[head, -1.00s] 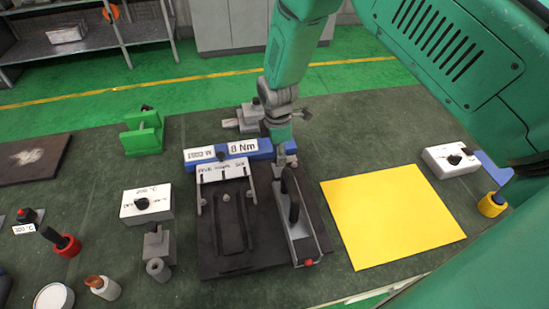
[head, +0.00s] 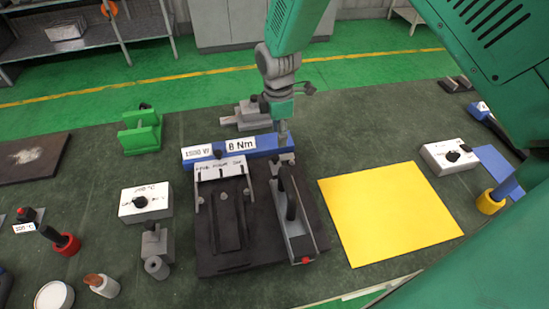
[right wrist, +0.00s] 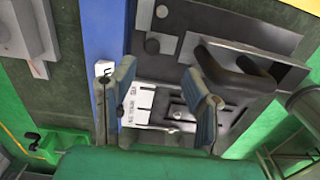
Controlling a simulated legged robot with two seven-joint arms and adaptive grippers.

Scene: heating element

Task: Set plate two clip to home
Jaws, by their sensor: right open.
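A black fixture plate (head: 235,262) lies on the bench with a white lettered strip (head: 221,172) across its far end and small grey fittings on it. On its right side is a grey channel (head: 303,245) with a black handle (head: 290,200) and a red tip (head: 306,261). No readable label tells which part is the plate two clip. My right gripper (head: 283,152) is above the far end of the channel, by the blue bar (head: 198,155). In the right wrist view its fingers (right wrist: 160,100) are apart with nothing seen between them; the black handle (right wrist: 240,75) lies beyond the right finger.
The blue bar carries an "8 Nm" label. A yellow sheet (head: 390,212) lies right of the fixture. White boxes with black knobs stand left (head: 146,202) and right (head: 450,156). A grey block (head: 247,115) sits behind the bar, and a green holder (head: 141,130) at back left.

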